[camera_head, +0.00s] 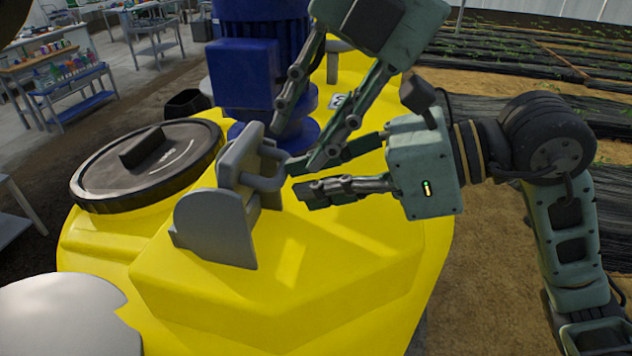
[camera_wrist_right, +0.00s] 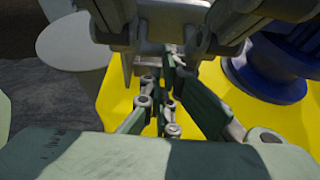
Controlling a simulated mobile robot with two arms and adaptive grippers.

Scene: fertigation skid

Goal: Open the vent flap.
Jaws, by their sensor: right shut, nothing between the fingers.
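The grey vent flap (camera_head: 238,158) is an upright plate with a U-shaped handle (camera_head: 265,182) on its right side and a rounded side bracket (camera_head: 215,228), on top of the yellow tank. My right gripper (camera_head: 297,178) comes in from the right. It is shut and empty, its fingertips just right of the handle; I cannot tell whether they touch it. Its fingers also show in the right wrist view (camera_wrist_right: 165,105). My left gripper (camera_head: 302,142) reaches down from above, fingers apart, tips close to the handle and the right fingers. Nothing shows between them.
The yellow tank (camera_head: 330,290) carries a black round lid (camera_head: 150,165) at left and a blue motor (camera_head: 245,75) behind the flap. A pale disc (camera_head: 65,315) lies at lower left. The two grippers crowd each other. Shelves and plant beds stand farther back.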

